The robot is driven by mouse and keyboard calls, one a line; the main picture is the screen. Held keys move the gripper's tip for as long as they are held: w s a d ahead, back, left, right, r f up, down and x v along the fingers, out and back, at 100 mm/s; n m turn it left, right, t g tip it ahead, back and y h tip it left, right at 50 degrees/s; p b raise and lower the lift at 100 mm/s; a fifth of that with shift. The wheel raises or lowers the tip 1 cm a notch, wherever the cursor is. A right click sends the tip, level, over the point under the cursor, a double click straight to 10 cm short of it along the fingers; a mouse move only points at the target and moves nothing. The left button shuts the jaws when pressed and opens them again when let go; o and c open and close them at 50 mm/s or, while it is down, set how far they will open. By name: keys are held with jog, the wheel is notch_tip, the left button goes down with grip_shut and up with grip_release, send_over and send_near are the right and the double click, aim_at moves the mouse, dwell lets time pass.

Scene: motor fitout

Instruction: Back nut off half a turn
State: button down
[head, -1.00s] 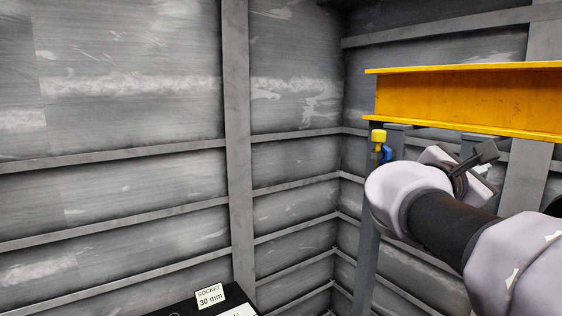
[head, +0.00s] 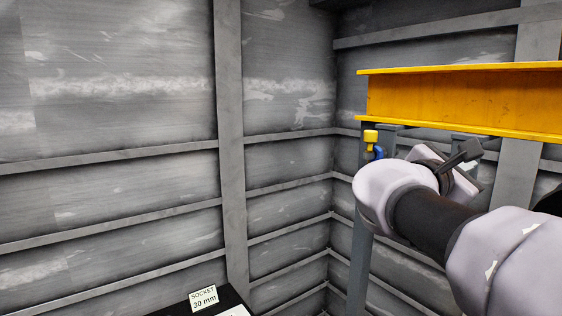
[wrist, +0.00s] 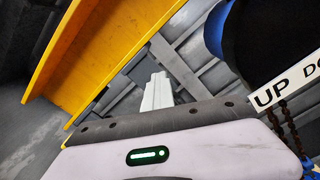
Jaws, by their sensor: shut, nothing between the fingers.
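No nut shows in either view. In the wrist view my gripper (wrist: 158,78) points up the picture, its two pale fingers shut together with nothing between them. In the head view my arm reaches in from the right and stands in front of the area below the yellow beam; the fingers cannot be made out there. A white sign reading "SOCKET 30 mm" (head: 204,298) stands at the bottom edge on a dark surface; no socket itself is seen.
A yellow beam (head: 450,103) runs above my arm, with a small yellow and blue fitting (head: 371,138) below its left end. In the wrist view a white "UP DO" label (wrist: 288,90), a blue and black rounded body (wrist: 265,35) and chains (wrist: 290,125) are close on the right. Grey ribbed walls stand behind.

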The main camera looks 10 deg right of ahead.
jog(key=shift+w+a+r, duration=0.2)
jog(key=shift+w+r, duration=0.05)
jog(key=shift+w, duration=0.25)
jog(key=shift+w+a+r, duration=0.2)
jog(key=shift+w+r, duration=0.05)
jog(key=shift+w, duration=0.25)
jog(key=shift+a+r+p, duration=0.15)
jog(key=shift+r+p, duration=0.15)
jog(key=shift+r, duration=0.15)
jog(key=v, duration=0.5)
jog(key=shift+s+a+b, duration=0.15)
jog(key=shift+a+b, duration=0.15)
jog(key=shift+a, duration=0.05)
